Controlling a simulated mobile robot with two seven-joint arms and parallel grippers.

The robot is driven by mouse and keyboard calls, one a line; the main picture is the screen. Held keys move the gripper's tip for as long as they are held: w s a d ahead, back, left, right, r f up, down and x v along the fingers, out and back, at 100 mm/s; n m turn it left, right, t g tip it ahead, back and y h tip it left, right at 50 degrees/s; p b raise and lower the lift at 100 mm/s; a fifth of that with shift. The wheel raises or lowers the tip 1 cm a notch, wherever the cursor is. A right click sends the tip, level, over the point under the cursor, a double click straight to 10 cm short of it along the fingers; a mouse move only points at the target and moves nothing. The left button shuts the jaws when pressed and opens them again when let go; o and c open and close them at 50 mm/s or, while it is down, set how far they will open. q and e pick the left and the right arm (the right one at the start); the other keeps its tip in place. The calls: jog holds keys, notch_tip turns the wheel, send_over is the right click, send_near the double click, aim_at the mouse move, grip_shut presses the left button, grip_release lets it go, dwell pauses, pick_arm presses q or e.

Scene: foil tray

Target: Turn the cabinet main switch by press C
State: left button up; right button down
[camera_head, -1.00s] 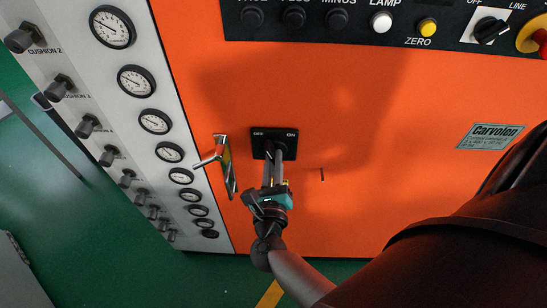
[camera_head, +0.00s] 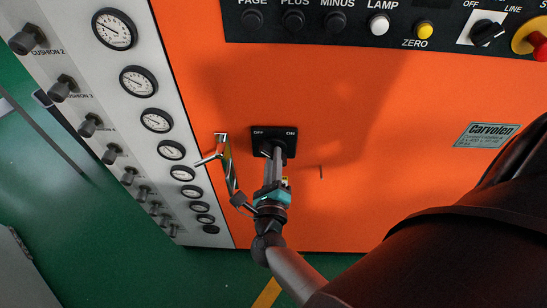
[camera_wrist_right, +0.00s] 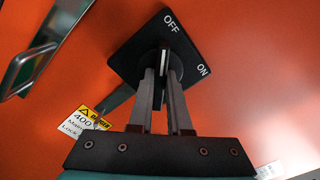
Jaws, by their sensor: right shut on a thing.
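The main switch is a black square plate (camera_head: 288,133) marked OFF and ON on the orange cabinet front. My right gripper (camera_head: 276,154) is shut on its black knob, with the fingers seen nearly edge-on. In the right wrist view the switch plate (camera_wrist_right: 130,62) sits askew to my gripper (camera_wrist_right: 163,76). The two fingers there are on either side of the knob (camera_wrist_right: 164,52). The knob's white line points up near the OFF label, away from ON. The fingers hide part of the knob in the head view. My left gripper is not in view.
A metal handle (camera_head: 211,158) juts out close left of the switch. Gauges (camera_head: 140,81) and knobs line the white panel at left. A black control strip (camera_head: 305,25) with buttons runs above. A yellow danger label (camera_wrist_right: 92,113) hangs below the plate.

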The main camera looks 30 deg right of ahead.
jog(key=c, duration=0.9)
grip_release()
jog(key=shift+o, duration=0.2)
jog(key=b+v, duration=0.1)
jog(key=v, duration=0.6)
jog(key=shift+s+a, duration=0.2)
